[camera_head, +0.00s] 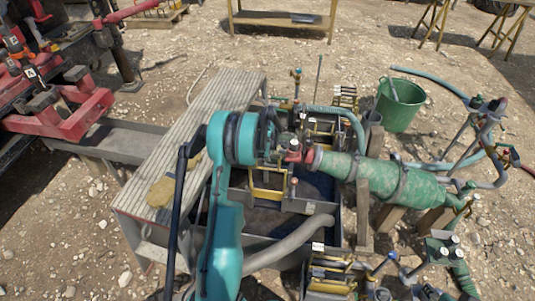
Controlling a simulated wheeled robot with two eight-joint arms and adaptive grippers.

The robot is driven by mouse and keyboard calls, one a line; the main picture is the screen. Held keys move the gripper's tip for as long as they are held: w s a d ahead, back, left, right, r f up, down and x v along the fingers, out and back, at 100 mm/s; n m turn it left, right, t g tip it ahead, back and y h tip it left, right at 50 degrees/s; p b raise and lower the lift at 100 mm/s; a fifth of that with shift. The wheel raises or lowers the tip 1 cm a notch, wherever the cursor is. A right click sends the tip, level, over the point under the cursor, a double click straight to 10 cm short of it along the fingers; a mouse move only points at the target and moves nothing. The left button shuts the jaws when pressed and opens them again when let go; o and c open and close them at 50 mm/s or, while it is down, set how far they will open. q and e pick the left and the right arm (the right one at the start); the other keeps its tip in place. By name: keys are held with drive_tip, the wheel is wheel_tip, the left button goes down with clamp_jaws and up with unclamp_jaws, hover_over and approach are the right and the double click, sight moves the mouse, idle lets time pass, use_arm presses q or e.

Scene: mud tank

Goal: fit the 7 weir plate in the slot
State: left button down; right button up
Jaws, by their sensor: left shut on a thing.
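The tank (338,222) is a dark open box in the middle of the view, with yellow-edged fittings inside. My left arm comes in from the bottom left, and its wrist is over the tank's left side. My left gripper (284,147) is shut, apparently on the weir plate, which is mostly hidden by the wrist and fittings. A yellow-edged frame (268,195) shows just below the gripper. I cannot tell whether it touches the held plate. The number 7 is not readable, and the slot cannot be made out. My right gripper is not in view.
A ribbed walkway (205,125) with a yellow sponge-like lump (160,192) runs along the left. A green bucket (400,104) stands behind right.

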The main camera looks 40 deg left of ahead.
use_arm(q)
wheel_tip(320, 180, down, 9)
drive_tip(key=shift+f, duration=0.2)
idle(1.2)
drive_tip(key=shift+f, duration=0.1)
drive_tip(key=shift+f, duration=3.3)
drive_tip(key=c, duration=1.5)
unclamp_jaws()
drive_tip(key=shift+r, duration=0.1)
drive_tip(key=v, duration=1.2)
